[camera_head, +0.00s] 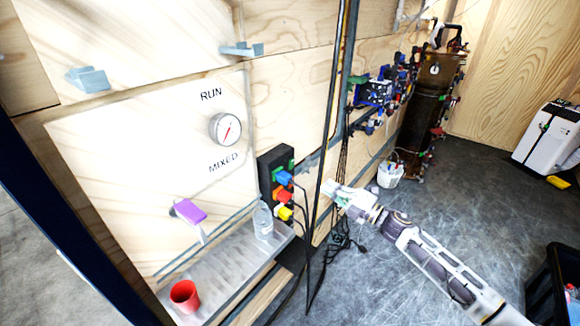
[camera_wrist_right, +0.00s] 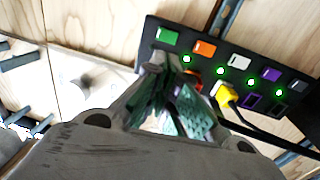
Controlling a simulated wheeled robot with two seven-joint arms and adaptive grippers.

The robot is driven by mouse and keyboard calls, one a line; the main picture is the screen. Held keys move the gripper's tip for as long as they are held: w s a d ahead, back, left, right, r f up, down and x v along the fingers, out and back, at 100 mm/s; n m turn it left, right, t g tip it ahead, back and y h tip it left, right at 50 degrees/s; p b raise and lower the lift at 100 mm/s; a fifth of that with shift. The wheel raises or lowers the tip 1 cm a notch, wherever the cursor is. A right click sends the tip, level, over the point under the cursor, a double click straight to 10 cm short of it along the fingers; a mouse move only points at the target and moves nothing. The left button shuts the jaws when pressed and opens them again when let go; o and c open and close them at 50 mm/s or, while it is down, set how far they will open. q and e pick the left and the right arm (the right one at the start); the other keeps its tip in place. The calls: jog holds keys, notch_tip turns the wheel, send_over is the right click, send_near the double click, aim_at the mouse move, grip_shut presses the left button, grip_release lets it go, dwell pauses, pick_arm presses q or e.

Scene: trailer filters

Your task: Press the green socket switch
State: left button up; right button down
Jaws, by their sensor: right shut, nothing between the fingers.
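The black socket box (camera_head: 264,170) is mounted upright on the wooden wall, with blue, red and yellow plugs in it. In the right wrist view the box (camera_wrist_right: 150,30) shows a row of coloured switches. The green switch (camera_wrist_right: 167,37) is at the left end, beside an orange switch (camera_wrist_right: 204,48). My right gripper (camera_head: 329,188) is shut and empty, to the right of the box in the head view. In the wrist view its fingertips (camera_wrist_right: 165,65) appear just below the green switch; contact cannot be told. My left gripper is not in view.
Black cables (camera_head: 307,235) hang from the plugs. A metal shelf (camera_head: 225,262) below holds a clear bottle (camera_head: 263,222) and a red cup (camera_head: 185,295). A yellow plug (camera_wrist_right: 226,95) is near my fingers. The floor at right is mostly open.

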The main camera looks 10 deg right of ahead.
dwell(0.3)
jog(key=shift+w+a+r, duration=0.1)
jog(key=shift+w+a, duration=0.05)
jog(key=shift+a, duration=0.05)
jog(key=p, duration=0.1)
send_near(287, 163)
jog(key=shift+x, duration=2.4)
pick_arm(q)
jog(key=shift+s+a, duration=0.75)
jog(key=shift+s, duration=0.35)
pick_arm(e)
jog(key=shift+w+a+r, duration=0.1)
jog(key=shift+w+a, duration=0.3)
jog(key=shift+w, duration=0.05)
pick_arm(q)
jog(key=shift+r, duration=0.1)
